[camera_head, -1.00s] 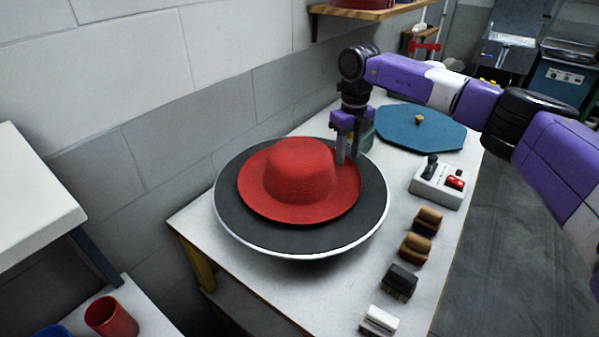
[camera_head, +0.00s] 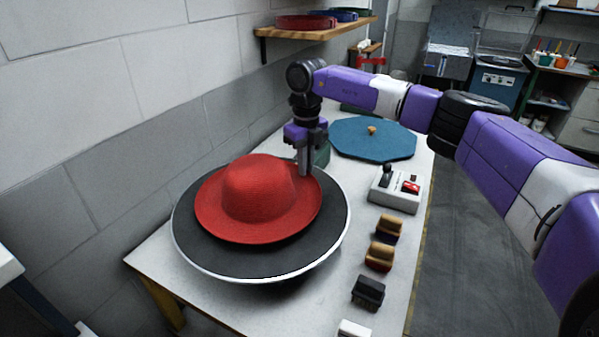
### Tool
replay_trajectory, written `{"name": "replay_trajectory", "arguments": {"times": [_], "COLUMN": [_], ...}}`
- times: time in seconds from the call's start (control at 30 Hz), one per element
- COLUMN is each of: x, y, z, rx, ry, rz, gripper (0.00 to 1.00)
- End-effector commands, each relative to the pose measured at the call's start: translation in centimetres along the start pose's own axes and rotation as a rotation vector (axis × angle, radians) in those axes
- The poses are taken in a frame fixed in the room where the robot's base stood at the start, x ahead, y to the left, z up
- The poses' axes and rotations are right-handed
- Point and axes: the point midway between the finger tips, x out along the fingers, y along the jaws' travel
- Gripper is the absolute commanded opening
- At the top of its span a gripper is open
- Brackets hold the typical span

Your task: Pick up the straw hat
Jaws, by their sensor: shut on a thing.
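The red straw hat (camera_head: 258,195) is over the round black disc with a white rim (camera_head: 200,263), crown up. Its brim looks slightly tilted, and I cannot tell whether it still touches the disc. My gripper (camera_head: 305,170) points down at the hat's far right brim. Its fingers are shut on the brim edge, beside the crown. The exact contact is small and partly hidden behind the brim.
A blue octagonal board with a knob (camera_head: 372,140) lies behind. A control box with a red switch (camera_head: 398,189) stands to the right. Several brushes (camera_head: 380,255) line the table's right side. A wooden shelf (camera_head: 315,30) hangs on the left wall.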

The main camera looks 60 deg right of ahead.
Motion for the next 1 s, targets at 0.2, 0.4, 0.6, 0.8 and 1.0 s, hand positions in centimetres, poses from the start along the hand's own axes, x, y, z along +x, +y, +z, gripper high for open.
{"name": "replay_trajectory", "arguments": {"times": [0.2,0.4,0.6,0.8,1.0], "x": [-3.7,-8.6,-13.7,-17.1,-18.5], "y": [-0.1,-0.1,0.0,0.0,0.0], "z": [0.1,0.1,0.1,0.1,0.0], "rx": [0.0,0.001,0.001,0.001,0.0], "ry": [-0.003,-0.004,-0.003,-0.001,0.0], "rz": [-0.004,-0.005,-0.004,-0.002,-0.001], "gripper": [0.0,0.0,0.0,0.0,0.0]}}
